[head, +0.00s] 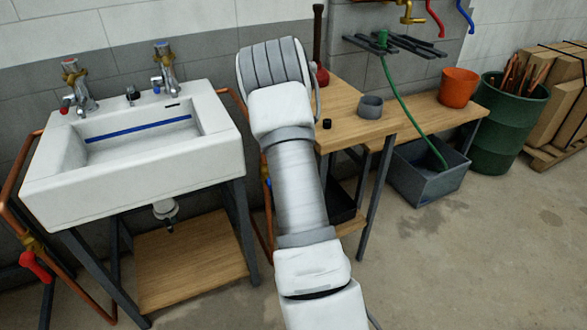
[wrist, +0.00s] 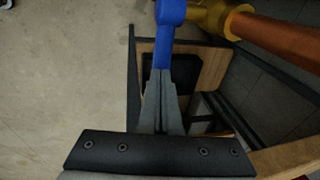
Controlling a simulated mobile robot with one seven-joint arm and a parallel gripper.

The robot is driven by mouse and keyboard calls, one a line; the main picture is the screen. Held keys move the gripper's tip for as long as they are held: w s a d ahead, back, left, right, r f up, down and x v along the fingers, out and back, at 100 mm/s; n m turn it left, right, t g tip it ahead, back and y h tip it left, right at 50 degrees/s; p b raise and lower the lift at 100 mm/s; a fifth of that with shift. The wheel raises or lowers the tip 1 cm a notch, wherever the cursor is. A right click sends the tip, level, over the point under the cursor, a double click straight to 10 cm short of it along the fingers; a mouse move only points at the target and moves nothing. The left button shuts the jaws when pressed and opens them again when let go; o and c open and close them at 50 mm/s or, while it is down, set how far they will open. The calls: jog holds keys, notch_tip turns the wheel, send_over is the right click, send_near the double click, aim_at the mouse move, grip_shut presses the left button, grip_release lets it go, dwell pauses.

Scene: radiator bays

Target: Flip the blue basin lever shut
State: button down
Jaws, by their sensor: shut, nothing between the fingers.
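The blue basin lever (wrist: 171,12) shows at the top of the wrist view, on a brass valve body (wrist: 212,14) with a copper pipe (wrist: 275,38) running right. My gripper (wrist: 163,75) is shut and empty, its grey fingers pointing up at the lever. The fingertips meet or overlap the lever's lower end in the picture; I cannot tell whether they touch. In the head view, a small blue bit of the lever (head: 268,183) shows beside my arm, which hides my gripper and most of the valve.
The white basin (head: 130,165) stands left of my arm on a dark frame with a wooden shelf (head: 190,262). A red lever (head: 36,265) is on the pipe at far left. A wooden bench (head: 345,130) stands close right of my arm. The floor in front is clear.

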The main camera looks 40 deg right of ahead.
jog(key=d+p+v, duration=0.1)
jog(key=p+v, duration=0.4)
jog(key=v, duration=0.9)
jog(key=shift+s+r, duration=0.1)
jog(key=s+a+r+n+t+y, duration=0.1)
jog(key=s+a+r+n, duration=0.2)
jog(key=a+r+n, duration=0.5)
jog(key=s+a+r+n+t, duration=0.1)
jog(key=s+a+r, duration=0.2)
jog(key=a+r, duration=0.65)
jog(key=s+a+n+t, duration=0.2)
jog(key=s+a+n, duration=0.9)
jog(key=s+a, duration=0.55)
notch_tip(320, 180, up, 15)
jog(key=s+p, duration=0.1)
jog(key=p, duration=1.4)
jog(key=shift+n, duration=0.3)
jog(key=shift+s+d, duration=0.1)
jog(key=shift+d, duration=0.05)
